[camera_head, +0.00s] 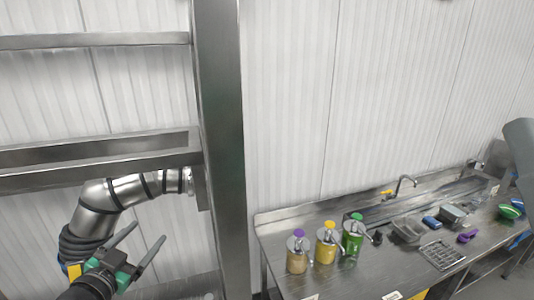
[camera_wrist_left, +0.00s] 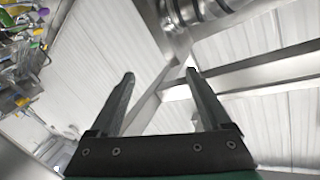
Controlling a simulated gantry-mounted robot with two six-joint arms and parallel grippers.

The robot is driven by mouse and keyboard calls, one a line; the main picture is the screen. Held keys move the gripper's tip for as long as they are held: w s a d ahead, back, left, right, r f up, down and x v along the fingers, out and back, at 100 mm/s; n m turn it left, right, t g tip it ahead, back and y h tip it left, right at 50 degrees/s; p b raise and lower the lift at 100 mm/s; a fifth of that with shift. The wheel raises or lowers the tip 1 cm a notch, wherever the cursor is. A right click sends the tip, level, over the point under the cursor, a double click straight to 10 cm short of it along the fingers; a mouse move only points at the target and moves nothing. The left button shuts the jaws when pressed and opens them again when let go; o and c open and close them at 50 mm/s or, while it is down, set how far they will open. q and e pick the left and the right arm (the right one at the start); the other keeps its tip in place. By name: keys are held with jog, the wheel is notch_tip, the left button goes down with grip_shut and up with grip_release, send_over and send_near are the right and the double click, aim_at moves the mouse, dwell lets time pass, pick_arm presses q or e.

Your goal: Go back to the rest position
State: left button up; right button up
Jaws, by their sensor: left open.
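My left gripper (camera_head: 146,242) is at the lower left of the head view, in front of the white ribbed wall and left of the metal post. Its two fingers are spread apart with nothing between them. The left wrist view also shows the open, empty fingers (camera_wrist_left: 160,92), with wall and metal frame behind them. The gripper is well clear of the counter. My right gripper is not in view; a grey shape at the right edge of the head view may be part of my other arm.
A steel counter (camera_head: 335,285) stands at the right, with pump dispensers in tan (camera_head: 297,262), yellow (camera_head: 325,254) and green (camera_head: 352,244). A metal post (camera_head: 222,140) separates my left gripper from the counter.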

pick_arm(q)
jog(key=s+d+r+n+t, duration=0.1)
jog(key=s+d+r+t, duration=0.3)
jog(key=r, duration=0.6)
jog(key=s+d+r+t, duration=0.2)
jog(key=s+d+r, duration=0.3)
jog(key=r, duration=0.6)
jog(key=s+d+r+n+t, duration=0.1)
jog(key=s+r+t, duration=0.1)
jog(key=s+r, duration=0.3)
jog(key=s+d+r+n+t+h, duration=0.1)
jog(key=s+d+r+n+t, duration=0.1)
jog(key=s+r, duration=0.3)
jog(key=s, duration=0.4)
jog(key=shift+d+r+n+t, duration=0.2)
jog(key=shift+r+n+t, duration=0.1)
jog(key=shift+r, duration=0.05)
